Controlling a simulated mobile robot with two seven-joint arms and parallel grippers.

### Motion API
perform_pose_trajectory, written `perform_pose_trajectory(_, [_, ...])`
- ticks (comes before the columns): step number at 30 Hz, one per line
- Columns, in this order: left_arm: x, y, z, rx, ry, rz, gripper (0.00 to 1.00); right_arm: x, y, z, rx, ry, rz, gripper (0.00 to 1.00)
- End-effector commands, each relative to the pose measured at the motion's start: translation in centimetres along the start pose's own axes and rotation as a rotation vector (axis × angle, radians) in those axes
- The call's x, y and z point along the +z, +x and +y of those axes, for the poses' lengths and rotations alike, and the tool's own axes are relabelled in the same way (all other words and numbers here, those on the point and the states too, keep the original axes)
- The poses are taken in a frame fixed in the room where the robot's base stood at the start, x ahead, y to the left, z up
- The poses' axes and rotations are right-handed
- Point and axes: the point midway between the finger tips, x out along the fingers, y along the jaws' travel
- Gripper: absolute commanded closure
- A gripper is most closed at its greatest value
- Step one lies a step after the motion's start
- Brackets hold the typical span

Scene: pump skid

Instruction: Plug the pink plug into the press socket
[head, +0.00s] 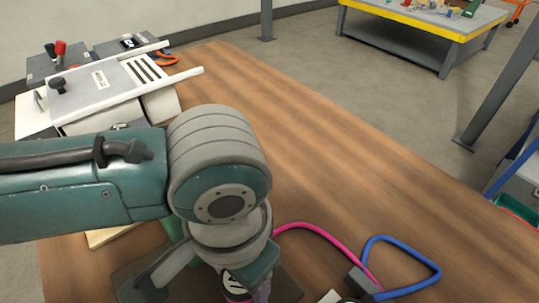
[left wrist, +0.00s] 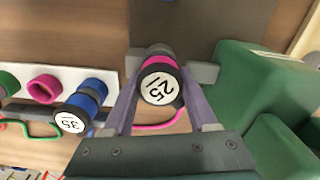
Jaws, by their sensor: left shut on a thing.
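My left gripper (left wrist: 163,72) is shut on the pink plug (left wrist: 160,88), which has a black end, a pink band and a white numbered label facing the wrist camera. The pink cable (left wrist: 160,124) shows behind the plug. In the head view the plug (head: 236,284) is at the bottom edge, mostly hidden by my arm. A white panel (left wrist: 62,76) with green, pink and blue rings lies left of the gripper, apart from the held plug. Which opening is the press socket I cannot tell. My right gripper is not in view.
A blue plug labelled 35 (left wrist: 82,108) stands at the panel beside my left finger. A green body (left wrist: 262,85) is close on the right. In the head view, pink (head: 322,232) and blue (head: 405,240) cables lie on the wooden table (head: 350,150), clear beyond them. A white-topped device (head: 115,88) stands back left.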

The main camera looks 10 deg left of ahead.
Motion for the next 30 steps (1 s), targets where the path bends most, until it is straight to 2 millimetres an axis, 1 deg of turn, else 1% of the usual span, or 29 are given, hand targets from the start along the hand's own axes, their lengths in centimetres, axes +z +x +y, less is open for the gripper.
perform_pose_trajectory(3, [0.0, 0.3, 0.0, 0.001, 0.000, 0.001, 1.00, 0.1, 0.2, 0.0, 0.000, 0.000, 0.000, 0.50])
perform_pose_trajectory(9, [0.0, 0.2, 0.0, 0.000, 0.000, 0.001, 1.00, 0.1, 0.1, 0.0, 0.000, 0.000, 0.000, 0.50])
perform_pose_trajectory(10, [0.0, 0.2, 0.0, 0.000, 0.001, 0.001, 0.39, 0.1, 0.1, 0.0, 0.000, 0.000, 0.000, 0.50])
perform_pose_trajectory(18, [0.0, 0.2, 0.0, 0.000, 0.001, 0.000, 0.09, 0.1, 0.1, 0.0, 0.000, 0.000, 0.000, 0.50])
perform_pose_trajectory(19, [0.0, 0.2, 0.0, 0.000, 0.001, 0.000, 0.07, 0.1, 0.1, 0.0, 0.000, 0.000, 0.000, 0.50])
perform_pose_trajectory(26, [0.0, 0.2, 0.0, 0.000, 0.001, 0.000, 0.07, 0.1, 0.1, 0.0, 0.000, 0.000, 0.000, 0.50])
perform_pose_trajectory(29, [0.0, -0.5, 0.0, 0.000, 0.001, 0.000, 0.07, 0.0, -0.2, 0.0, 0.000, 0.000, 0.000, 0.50])
perform_pose_trajectory(30, [-0.1, -1.1, 0.1, 0.002, 0.001, 0.002, 0.07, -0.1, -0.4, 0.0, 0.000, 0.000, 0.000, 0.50])
